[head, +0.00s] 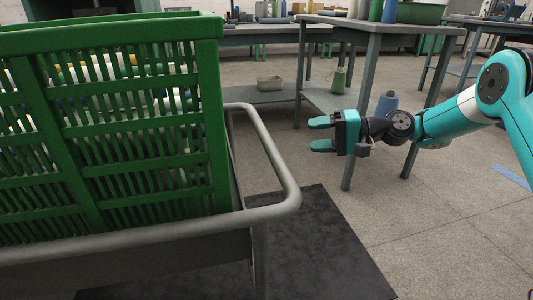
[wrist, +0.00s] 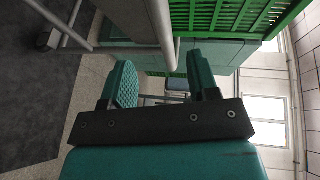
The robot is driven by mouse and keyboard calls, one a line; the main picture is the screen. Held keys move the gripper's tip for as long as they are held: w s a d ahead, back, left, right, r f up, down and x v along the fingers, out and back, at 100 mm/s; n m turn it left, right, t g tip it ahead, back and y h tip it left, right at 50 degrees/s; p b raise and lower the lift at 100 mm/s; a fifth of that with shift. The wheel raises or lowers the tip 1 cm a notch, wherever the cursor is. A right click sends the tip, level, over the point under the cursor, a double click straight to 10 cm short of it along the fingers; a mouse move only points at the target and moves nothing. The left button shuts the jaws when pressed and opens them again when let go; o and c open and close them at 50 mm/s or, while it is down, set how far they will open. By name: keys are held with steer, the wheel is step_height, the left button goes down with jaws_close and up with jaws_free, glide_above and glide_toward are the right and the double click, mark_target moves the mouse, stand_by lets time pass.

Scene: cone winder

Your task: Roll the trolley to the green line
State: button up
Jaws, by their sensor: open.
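The trolley is a grey frame with a rounded tubular handle (head: 274,150), and it carries a green slatted crate (head: 140,125) at the left of the head view. Cones or spools show through the slats. My gripper (head: 318,134) is open and empty, its fingers pointing left towards the handle, with a visible gap to it in the picture. In the wrist view, the handle tube (wrist: 161,25) and the crate (wrist: 235,14) appear beyond my open fingers (wrist: 165,85). The trolley's wheels are out of the head view; one caster (wrist: 47,38) shows in the wrist view. I see no green line.
A dark mat (head: 335,255) lies under the trolley's near end. A blue floor stripe (head: 512,177) is at right.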

mark_target(266, 139)
steer(key=b+x, duration=0.3)
steer(key=x, duration=0.9)
steer(key=shift+a+b, duration=0.35)
steer(key=shift+a, duration=0.05)
jaws_close()
